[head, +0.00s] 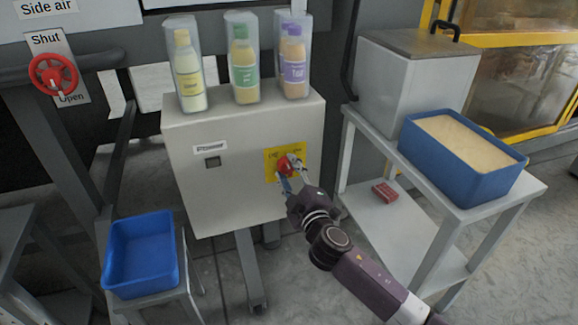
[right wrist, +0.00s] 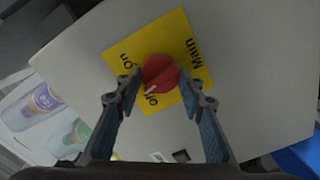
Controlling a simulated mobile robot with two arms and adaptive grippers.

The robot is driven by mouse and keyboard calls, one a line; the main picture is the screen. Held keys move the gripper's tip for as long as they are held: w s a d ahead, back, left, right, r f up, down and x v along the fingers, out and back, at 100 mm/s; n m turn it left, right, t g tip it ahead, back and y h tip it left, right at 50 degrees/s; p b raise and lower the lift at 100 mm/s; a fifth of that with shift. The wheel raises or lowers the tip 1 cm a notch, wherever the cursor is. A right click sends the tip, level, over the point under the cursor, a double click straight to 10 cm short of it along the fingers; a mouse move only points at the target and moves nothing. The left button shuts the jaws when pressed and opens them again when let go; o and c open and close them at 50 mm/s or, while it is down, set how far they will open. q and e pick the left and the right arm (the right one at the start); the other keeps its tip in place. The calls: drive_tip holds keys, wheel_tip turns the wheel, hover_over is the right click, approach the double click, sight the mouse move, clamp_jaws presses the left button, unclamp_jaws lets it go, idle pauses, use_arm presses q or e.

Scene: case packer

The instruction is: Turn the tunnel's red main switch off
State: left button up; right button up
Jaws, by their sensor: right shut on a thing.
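The red main switch (head: 286,166) is a round knob on a yellow plate (head: 271,154) on the front of a light grey cabinet (head: 232,215). My right gripper (head: 286,176) is at the knob in the head view. In the right wrist view, its two fingers (right wrist: 158,84) are closed on either side of the red knob (right wrist: 160,70). The yellow plate there reads "On", "Off" and "Main". A white mark on the knob points toward the "Off" word. My left gripper is not in view.
Several bottles in clear holders (head: 240,70) stand on the cabinet. A "Power" window (head: 212,162) is left of the switch. A blue bin (head: 142,253) stands low at left. A cart with a blue tray (head: 445,167) is at right. A red handwheel (head: 52,74) is at far left.

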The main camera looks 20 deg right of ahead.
drive_tip(key=n+p, duration=0.1)
drive_tip(key=n, duration=0.3)
drive_tip(key=shift+a+n+p, duration=0.1)
drive_tip(key=shift+n+p, duration=0.25)
drive_tip(key=shift+n, duration=0.05)
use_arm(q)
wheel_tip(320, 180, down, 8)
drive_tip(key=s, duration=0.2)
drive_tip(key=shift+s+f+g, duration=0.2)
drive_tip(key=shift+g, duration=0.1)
use_arm(e)
drive_tip(key=shift+f+n, duration=0.1)
drive_tip(key=shift+n, duration=0.7)
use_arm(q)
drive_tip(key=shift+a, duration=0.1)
use_arm(e)
drive_tip(key=o, duration=1.1)
drive_tip(key=s, duration=1.2)
drive_tip(key=shift+d, duration=0.2)
